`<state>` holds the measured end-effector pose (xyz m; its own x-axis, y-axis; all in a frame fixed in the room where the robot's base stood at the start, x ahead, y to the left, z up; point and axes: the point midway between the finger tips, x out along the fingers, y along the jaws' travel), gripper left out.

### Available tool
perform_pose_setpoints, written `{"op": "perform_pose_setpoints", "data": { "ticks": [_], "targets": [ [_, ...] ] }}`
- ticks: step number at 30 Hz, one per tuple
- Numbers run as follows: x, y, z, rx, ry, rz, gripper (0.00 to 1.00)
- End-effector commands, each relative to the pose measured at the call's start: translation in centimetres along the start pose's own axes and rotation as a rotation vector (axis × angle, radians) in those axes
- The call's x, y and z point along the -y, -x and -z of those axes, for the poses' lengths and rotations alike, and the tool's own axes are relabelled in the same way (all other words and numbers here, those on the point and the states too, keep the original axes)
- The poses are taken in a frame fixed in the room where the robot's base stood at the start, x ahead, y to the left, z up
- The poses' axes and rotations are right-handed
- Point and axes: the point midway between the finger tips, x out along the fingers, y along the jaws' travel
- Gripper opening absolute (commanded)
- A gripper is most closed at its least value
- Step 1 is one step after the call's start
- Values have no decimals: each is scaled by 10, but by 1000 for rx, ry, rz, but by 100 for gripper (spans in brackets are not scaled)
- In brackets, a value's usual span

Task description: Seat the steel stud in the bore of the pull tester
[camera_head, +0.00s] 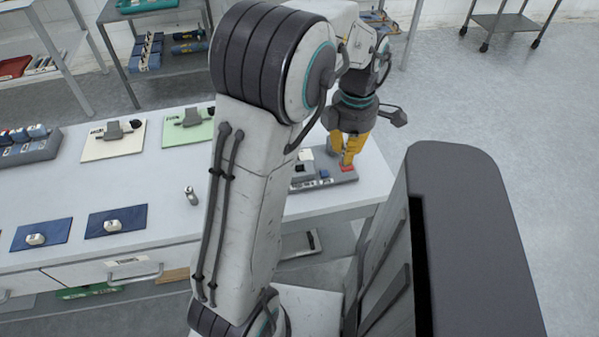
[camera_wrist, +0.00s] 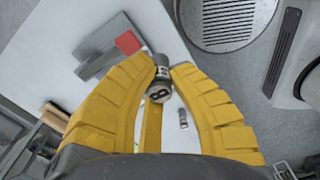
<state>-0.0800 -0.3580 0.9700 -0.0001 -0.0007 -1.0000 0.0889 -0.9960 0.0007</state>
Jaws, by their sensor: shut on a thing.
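My gripper (camera_head: 347,162) is closed at the right end of the table, its yellow fingers just above a grey fixture. In the wrist view my gripper (camera_wrist: 162,72) is shut on a short grey cylinder (camera_wrist: 160,88), which looks like the steel stud. It has dark bands and a mark on its end. The bore is not visible, and I cannot tell whether the stud touches the fixture.
A small metal cylinder (camera_head: 191,196) stands mid-table. Two blue mats (camera_head: 135,218) with pale pieces lie at the front left. Cream (camera_head: 100,148) and green (camera_head: 178,134) boards and a grey rack (camera_head: 30,157) are further back. Floor lies right of the table.

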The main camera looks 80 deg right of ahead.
Motion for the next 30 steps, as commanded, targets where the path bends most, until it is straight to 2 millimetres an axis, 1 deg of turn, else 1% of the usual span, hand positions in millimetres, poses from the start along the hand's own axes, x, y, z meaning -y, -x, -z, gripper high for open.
{"op": "perform_pose_setpoints", "data": {
  "ticks": [4,8,13,15,18,24,30],
  "targets": [
    [-6,-6,12,-1,31,3,0],
    [-15,-18,34,-2,38,5,0],
    [-29,-36,64,-2,37,6,0],
    [-35,-48,74,-1,36,3,0],
    [-41,-57,87,-1,34,2,0],
    [-49,-67,102,0,30,-1,0],
    [-50,-74,105,0,29,0,0]
  ]
}}
